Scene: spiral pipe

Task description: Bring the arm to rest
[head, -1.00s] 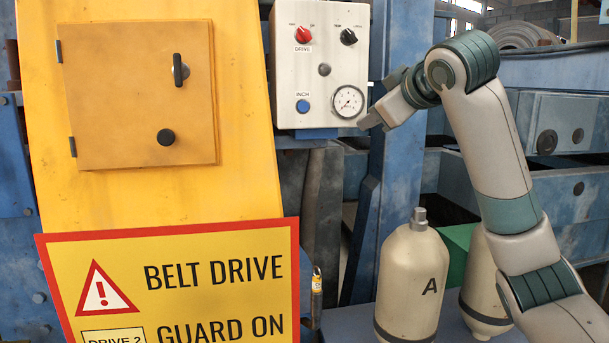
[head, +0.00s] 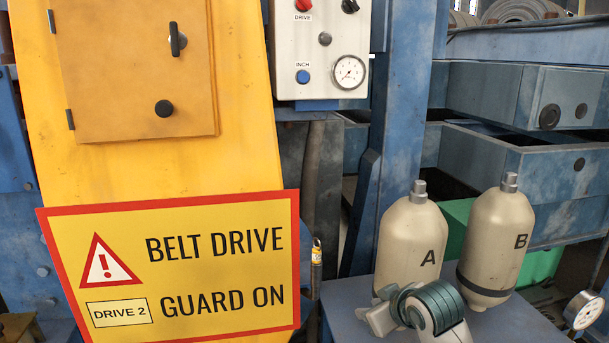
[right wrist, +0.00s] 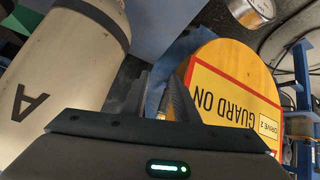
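My right gripper (head: 372,308) is low in the head view, in front of the lower part of the cream cylinder marked A (head: 412,240). Its fingers are apart with nothing between them. In the right wrist view the two dark fingers (right wrist: 158,98) show a gap with blue structure behind it. Cylinder A (right wrist: 65,60) fills the left of that view, close beside the gripper; I cannot tell whether they touch. My left gripper is not in view.
Cylinder B (head: 496,240) stands right of A on a blue surface (head: 345,300). A control box (head: 320,45) and yellow guard (head: 240,150) with a warning sign (head: 170,265) are left. A gauge (head: 583,310) is at lower right.

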